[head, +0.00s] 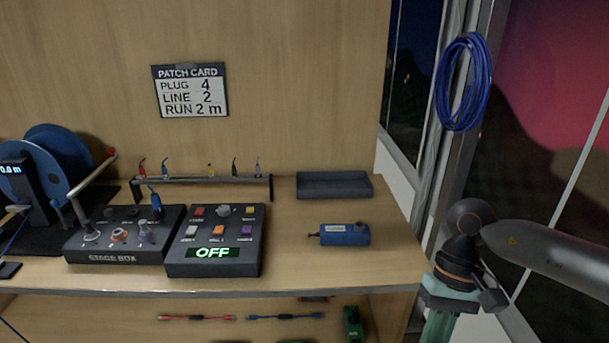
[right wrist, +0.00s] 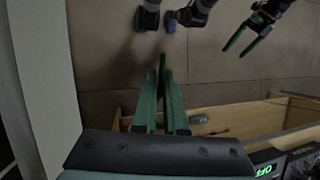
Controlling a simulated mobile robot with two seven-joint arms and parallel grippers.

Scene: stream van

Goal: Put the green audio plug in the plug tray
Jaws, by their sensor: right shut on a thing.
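The plug tray (head: 335,186) is a dark, shallow, empty-looking tray at the back right of the counter in the head view. My right gripper (head: 440,325) hangs right of the counter, its fingers running out of the bottom of the picture. In the right wrist view its green fingers (right wrist: 162,85) are close together. A narrow green piece shows between the tips, which fits the green audio plug (right wrist: 162,62); its shape is hard to make out. My left gripper (right wrist: 238,45) is in the right wrist view, with its fingers apart and empty.
A plug rack (head: 200,181) with several coloured plugs stands left of the tray. The stage box (head: 120,250), a switch box showing OFF (head: 215,270) and a blue device (head: 344,235) stand on the counter. Cables (head: 285,317) lie on the shelf below. The counter around the tray is clear.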

